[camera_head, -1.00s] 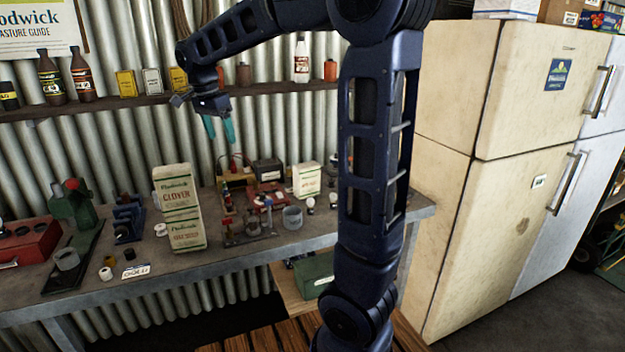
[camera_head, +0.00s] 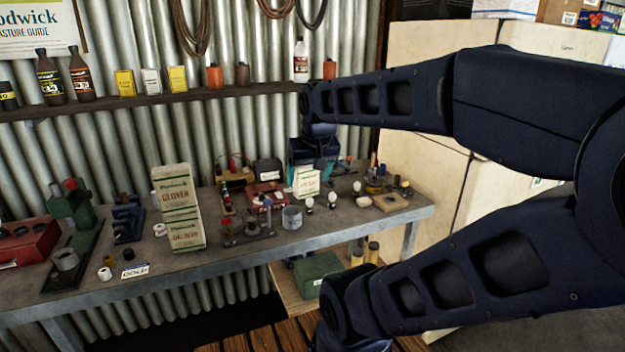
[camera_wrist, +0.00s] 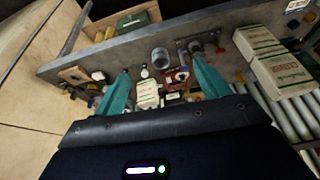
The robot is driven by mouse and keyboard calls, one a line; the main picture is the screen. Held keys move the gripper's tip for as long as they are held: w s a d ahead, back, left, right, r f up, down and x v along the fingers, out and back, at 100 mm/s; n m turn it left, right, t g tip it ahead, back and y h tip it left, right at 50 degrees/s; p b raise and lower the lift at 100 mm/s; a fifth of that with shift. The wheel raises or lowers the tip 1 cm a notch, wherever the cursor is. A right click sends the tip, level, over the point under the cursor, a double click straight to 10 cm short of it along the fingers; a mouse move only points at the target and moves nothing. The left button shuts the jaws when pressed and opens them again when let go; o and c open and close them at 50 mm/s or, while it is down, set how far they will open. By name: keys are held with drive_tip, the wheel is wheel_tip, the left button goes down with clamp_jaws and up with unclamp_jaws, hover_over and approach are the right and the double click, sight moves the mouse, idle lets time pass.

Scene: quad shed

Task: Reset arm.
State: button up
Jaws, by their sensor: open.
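My gripper (camera_head: 314,166) is above the back right part of the workbench, near a small cream box (camera_head: 306,182) in the head view. In the wrist view the two teal fingers of my gripper (camera_wrist: 160,95) are spread apart with nothing held between them. The cream box (camera_wrist: 148,94) shows between and beyond the fingers, on the bench below.
The grey workbench (camera_head: 185,262) holds two stacked clover boxes (camera_head: 178,198), a metal cup (camera_head: 292,217), bulbs and tools. A shelf (camera_head: 140,101) with bottles and cans runs along the corrugated wall. A cream fridge (camera_head: 415,62) stands right. A green box (camera_head: 316,275) sits below the bench.

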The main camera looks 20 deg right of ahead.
drive_tip(key=shift+s+d+f+n, duration=0.3)
drive_tip(key=shift+s+f, duration=0.2)
drive_tip(key=shift+s, duration=0.1)
drive_tip(key=o, duration=0.6)
drive_tip(key=w+d+f+m+t+h, duration=0.15)
drive_tip(key=w+d+f, duration=0.25)
drive_tip(key=w+d, duration=0.65)
drive_tip(key=w+d+f+n+t+h, duration=0.1)
drive_tip(key=w+d+f+t+h, duration=0.25)
drive_tip(key=w+d, duration=0.75)
drive_tip(key=s+d+f+t+y, duration=0.2)
drive_tip(key=s+d+f, duration=0.1)
drive_tip(key=d+f, duration=0.45)
drive_tip(key=s+d+f+t+y, duration=0.2)
drive_tip(key=s+d+f+y, duration=0.1)
drive_tip(key=d+f, duration=0.45)
drive_tip(key=x, duration=1)
drive_tip(key=shift+a+f, duration=0.1)
drive_tip(key=shift+a, duration=0.25)
